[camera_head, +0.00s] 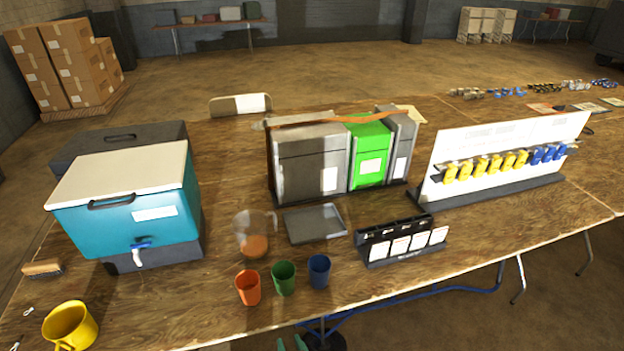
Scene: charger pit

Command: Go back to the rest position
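Of my arm, at most two small green tips show at the bottom edge, left of a dark round shape. They look like the fingertips of my gripper (291,344), below the table's front edge. The rest of it is cut off by the frame. The tips seem a little apart, but too little shows to tell whether it is open or shut. I see nothing held there.
The wooden table (385,285) fills the middle. Near its front edge stand orange (248,288), green (284,278) and blue (319,271) cups. A yellow mug (70,326), teal cooler (130,212), clear jug (254,240), bins (310,165) and battery rack (500,165) stand around.

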